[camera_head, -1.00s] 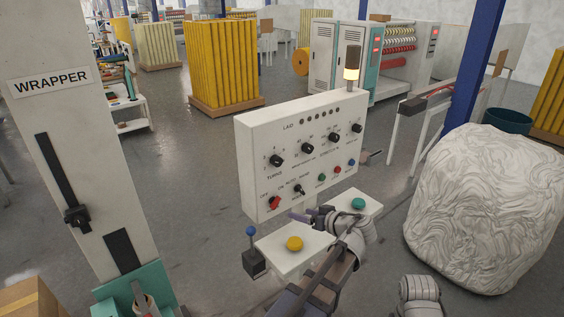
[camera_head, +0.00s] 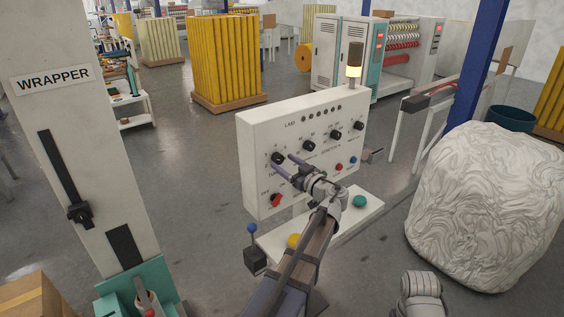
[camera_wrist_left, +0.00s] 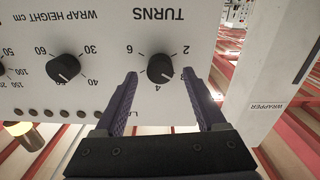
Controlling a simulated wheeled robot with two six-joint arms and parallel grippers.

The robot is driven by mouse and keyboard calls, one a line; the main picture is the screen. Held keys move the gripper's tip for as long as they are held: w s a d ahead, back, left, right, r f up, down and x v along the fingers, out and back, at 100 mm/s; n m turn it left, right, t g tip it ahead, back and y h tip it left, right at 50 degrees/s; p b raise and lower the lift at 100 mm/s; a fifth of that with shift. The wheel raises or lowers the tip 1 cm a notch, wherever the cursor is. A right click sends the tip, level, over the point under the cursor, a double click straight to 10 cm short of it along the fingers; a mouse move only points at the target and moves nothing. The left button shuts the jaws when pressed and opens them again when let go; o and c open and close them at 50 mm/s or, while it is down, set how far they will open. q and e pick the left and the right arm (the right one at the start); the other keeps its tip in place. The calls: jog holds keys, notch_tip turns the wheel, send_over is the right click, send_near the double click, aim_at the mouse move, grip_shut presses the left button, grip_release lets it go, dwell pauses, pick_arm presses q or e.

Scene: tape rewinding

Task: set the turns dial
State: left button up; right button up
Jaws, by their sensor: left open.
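The turns dial is a black knob (camera_head: 278,158) at the upper left of the white control panel's (camera_head: 250,193) face. In the left wrist view, where the lettering is upside down, the dial (camera_wrist_left: 160,68) sits under the word TURNS, its white mark pointing about at 4. My left gripper (camera_head: 284,163) is open, its two dark fingers reaching toward the dial. In the left wrist view the fingertips (camera_wrist_left: 160,74) lie on either side of the knob with gaps; contact is not apparent.
Other knobs, including the wrap height dial (camera_wrist_left: 63,68), sit beside the turns dial. Below are a red switch (camera_head: 276,199), a yellow button (camera_head: 294,240) and a green button (camera_head: 359,201). The wrapper column (camera_head: 90,150) stands left, a white wrapped bale (camera_head: 485,210) right.

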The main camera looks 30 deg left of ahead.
pick_arm(q)
jog(key=shift+x, duration=1.05)
grip_shut()
